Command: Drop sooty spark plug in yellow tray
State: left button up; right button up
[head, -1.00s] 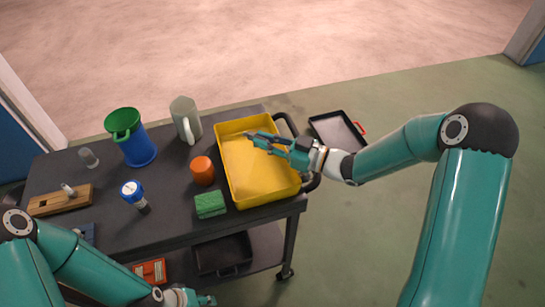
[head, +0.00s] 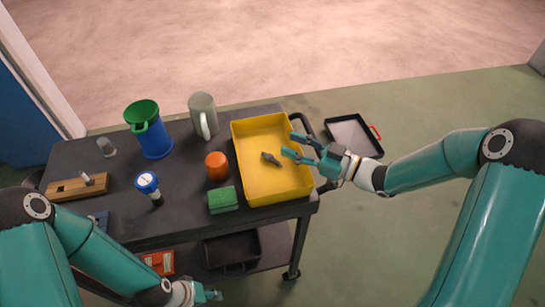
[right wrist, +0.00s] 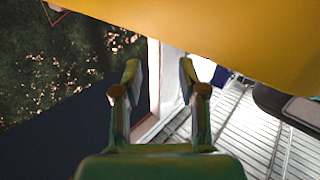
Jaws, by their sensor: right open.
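A dark, sooty-looking spark plug (head: 270,159) lies on the floor of the yellow tray (head: 295,195), on the cart's right end. My right gripper (head: 288,144) is open and empty over the right part of the tray, its fingertips just right of the plug and apart from it. In the right wrist view the gripper's two fingers (right wrist: 156,75) stand apart with nothing between them, and the yellow tray (right wrist: 220,30) fills the top. My left gripper (head: 213,296) is low at the bottom edge, away from the tray; its fingers are too small to read.
On the dark cart stand an orange cylinder (head: 217,166), a green sponge (head: 222,200), a grey jug (head: 203,115), a blue container with a green funnel (head: 152,135), a blue-and-white item (head: 147,184) and a wooden holder (head: 70,190). A black-rimmed tray (head: 354,135) is beyond the cart.

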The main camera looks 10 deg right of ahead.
jog(key=v, duration=0.8)
jog(key=shift+d, duration=0.1)
